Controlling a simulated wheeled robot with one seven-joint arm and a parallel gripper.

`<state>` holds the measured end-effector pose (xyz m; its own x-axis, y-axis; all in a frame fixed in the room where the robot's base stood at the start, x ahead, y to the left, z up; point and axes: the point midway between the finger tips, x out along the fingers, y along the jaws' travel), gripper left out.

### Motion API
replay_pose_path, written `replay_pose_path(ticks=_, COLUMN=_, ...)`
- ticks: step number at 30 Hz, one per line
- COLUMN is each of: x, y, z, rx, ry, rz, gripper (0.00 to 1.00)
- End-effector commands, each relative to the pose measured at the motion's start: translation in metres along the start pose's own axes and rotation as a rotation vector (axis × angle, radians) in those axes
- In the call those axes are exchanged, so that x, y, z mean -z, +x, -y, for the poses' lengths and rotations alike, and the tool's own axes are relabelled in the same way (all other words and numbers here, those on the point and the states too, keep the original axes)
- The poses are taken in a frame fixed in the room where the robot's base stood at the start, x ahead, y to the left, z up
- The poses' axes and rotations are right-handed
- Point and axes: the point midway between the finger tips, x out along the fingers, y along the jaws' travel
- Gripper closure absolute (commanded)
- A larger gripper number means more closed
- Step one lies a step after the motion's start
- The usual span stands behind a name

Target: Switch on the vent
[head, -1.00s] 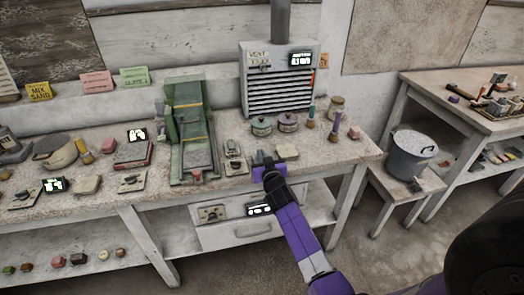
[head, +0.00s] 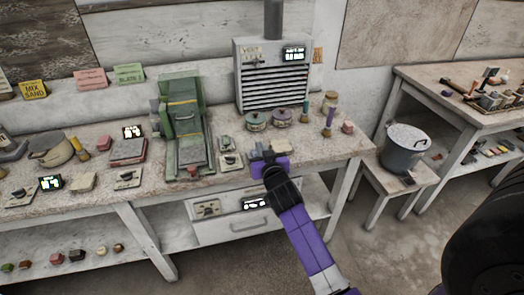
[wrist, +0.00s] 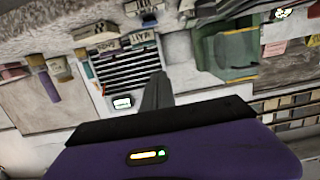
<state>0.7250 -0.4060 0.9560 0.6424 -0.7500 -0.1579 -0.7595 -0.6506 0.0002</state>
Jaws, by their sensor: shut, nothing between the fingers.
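The vent (head: 270,78) is a pale louvred box with a grey pipe on top, at the back of the bench. Its front has a VENT label (head: 251,54) and a small lit display (head: 294,53), too small to read surely. The vent shows upside down in the wrist view (wrist: 128,68), with its display (wrist: 122,103). My gripper (head: 266,152) is shut and empty, over the bench's front edge, in front of the vent and apart from it. In the wrist view its grey fingers (wrist: 157,88) overlap the vent's edge. A switch plate (head: 230,161) lies left of my gripper.
A green machine (head: 182,120) stands left of the vent. Lidded tins (head: 256,121) and upright tools (head: 328,120) stand in front of it and to its right. More switch plates (head: 128,178) lie at left. A bucket (head: 404,150) stands on a stool at right.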

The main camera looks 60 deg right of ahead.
Motion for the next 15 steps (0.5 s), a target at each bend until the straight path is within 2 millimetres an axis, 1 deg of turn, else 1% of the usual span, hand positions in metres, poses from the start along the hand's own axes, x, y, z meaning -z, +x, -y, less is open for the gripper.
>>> replay_pose_path(ticks=3, x=0.002, y=-0.01, z=0.0, rx=0.001, ry=0.0, rz=0.0, gripper=1.0)
replay_pose_path(ticks=6, x=0.004, y=-0.014, z=0.0, rx=0.0, ry=0.0, rz=-0.001, gripper=1.0)
replay_pose_path(ticks=15, x=0.004, y=-0.015, z=0.0, rx=0.0, ry=0.0, rz=0.0, gripper=1.0)
